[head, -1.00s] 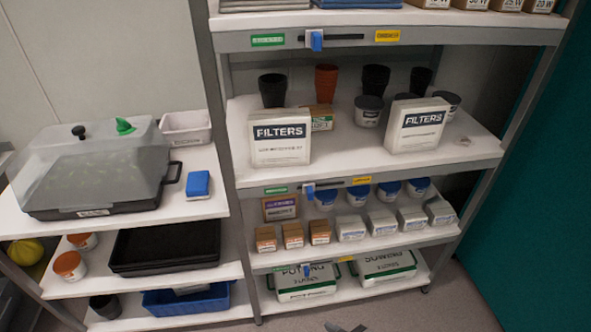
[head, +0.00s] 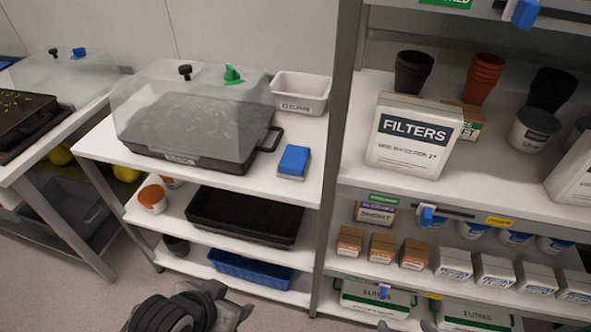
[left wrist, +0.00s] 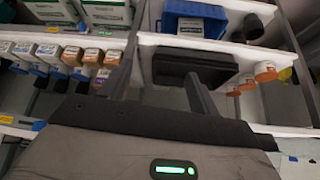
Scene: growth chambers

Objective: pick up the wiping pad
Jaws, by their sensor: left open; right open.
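The wiping pad (head: 294,162) is a small block with a blue top and a pale underside. It lies on the white top shelf of the left rack, right of the clear-domed tray. My left gripper (head: 238,316) is at the bottom of the head view, low in front of this rack and well apart from the pad. In the left wrist view its two fingers (left wrist: 165,65) are spread with nothing between them; I cannot make out the pad there. Only what look like the tips of my right gripper (head: 405,326) show at the bottom edge, apart and empty.
The domed tray (head: 195,115) and a white bin (head: 301,93) stand close to the pad. A grey rack post (head: 340,130) rises to its right, beside shelves with filter boxes (head: 415,135). A black tray (head: 245,217) and blue bin (head: 250,268) sit below.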

